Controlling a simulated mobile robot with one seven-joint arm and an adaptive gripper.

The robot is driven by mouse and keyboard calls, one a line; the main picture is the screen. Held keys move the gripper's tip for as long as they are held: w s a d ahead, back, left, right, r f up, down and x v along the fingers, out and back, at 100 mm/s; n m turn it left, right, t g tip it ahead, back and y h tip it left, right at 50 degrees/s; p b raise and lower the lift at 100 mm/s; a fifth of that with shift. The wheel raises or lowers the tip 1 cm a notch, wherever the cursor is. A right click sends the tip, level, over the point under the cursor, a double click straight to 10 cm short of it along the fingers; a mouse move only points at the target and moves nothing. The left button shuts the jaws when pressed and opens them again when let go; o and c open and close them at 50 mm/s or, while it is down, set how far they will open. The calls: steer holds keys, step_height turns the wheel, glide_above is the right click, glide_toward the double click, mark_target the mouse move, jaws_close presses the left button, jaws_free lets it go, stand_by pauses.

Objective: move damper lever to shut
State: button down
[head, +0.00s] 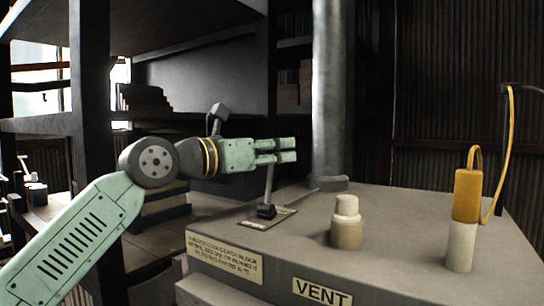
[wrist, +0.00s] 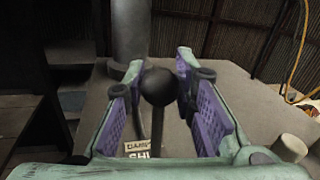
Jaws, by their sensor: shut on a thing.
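The damper lever (head: 268,186) is a thin grey rod rising from a black base (head: 266,211) on a small labelled plate (head: 256,224). It stands near upright, with its top hidden by my gripper in the head view. My gripper (head: 293,150) reaches across from the left, its fingers level, shut on the lever's top. In the wrist view, the black ball knob (wrist: 159,86) sits between the purple-padded fingers. Part of a label (wrist: 138,150) beginning "DAM" and "SH" shows below the knob.
The lever stands on a grey cabinet top (head: 400,205) marked "VENT". A grey vertical pipe (head: 330,90) rises just behind my gripper. A cream-topped knob (head: 346,220) and a yellow-and-cream post (head: 466,205) with a cable stand to the right. Dark shelving (head: 180,120) is behind my arm.

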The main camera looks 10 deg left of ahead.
steer(key=shift+w+d+f+b, duration=0.35)
steer(key=shift+w+f, duration=0.35)
steer(key=shift+w, duration=0.05)
steer(key=shift+f, duration=0.1)
stand_by(1.0)
steer(key=c, duration=1.8)
jaws_free()
steer(key=shift+o, duration=1.4)
steer(key=shift+w, duration=0.2)
steer(key=shift+o, duration=1.1)
steer(key=shift+s+r, duration=0.1)
steer(key=shift+r, duration=0.1)
steer(key=v, duration=1.2)
